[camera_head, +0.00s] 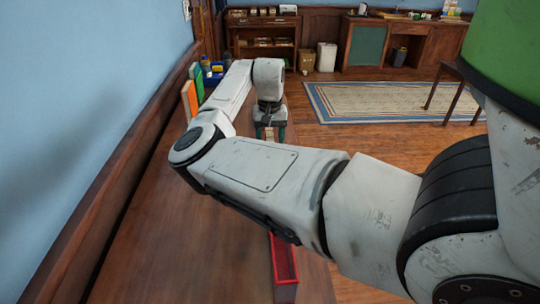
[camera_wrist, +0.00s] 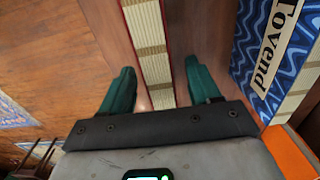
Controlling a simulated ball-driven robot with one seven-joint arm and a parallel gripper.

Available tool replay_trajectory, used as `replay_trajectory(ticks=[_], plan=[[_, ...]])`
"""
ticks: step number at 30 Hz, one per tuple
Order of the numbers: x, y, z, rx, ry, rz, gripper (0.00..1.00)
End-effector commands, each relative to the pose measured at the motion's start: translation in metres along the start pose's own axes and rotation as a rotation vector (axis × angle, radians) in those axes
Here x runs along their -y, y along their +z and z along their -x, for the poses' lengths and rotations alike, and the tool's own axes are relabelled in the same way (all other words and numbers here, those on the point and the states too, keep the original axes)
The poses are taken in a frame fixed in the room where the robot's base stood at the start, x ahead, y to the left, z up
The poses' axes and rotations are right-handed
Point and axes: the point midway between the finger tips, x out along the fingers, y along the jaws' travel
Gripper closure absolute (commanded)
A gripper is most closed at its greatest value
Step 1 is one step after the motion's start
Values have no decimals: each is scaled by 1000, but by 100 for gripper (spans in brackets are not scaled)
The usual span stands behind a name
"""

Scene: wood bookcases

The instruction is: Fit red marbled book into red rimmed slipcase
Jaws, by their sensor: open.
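My gripper (camera_head: 269,133) is over the far part of the wooden desk in the head view. In the wrist view its two teal fingers (camera_wrist: 160,85) are spread, one on each side of a book (camera_wrist: 149,45) seen edge-on. That book has a cream page block and thin red cover edges, so it appears to be the red book; its marbling is not visible. I cannot tell whether the fingers touch it. The red rimmed slipcase (camera_head: 284,262) lies near the desk's right edge, close to the camera, with a dark red inside. My arm hides part of it.
A blue wavy-patterned book lettered "Tovend" (camera_wrist: 272,50) is right of the gripper in the wrist view, with an orange book (camera_wrist: 292,152) below. Orange (camera_head: 189,100) and green (camera_head: 196,80) books stand along the blue wall. The desk's near left (camera_head: 170,250) is clear.

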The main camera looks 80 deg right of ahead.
Motion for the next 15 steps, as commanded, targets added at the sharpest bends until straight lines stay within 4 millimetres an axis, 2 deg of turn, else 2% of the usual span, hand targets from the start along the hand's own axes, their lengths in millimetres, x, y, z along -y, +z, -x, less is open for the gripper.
replay_trajectory(ticks=[2,15], plan=[[0,0,0,0,0,0,39],[0,0,0,0,0,0,81]])
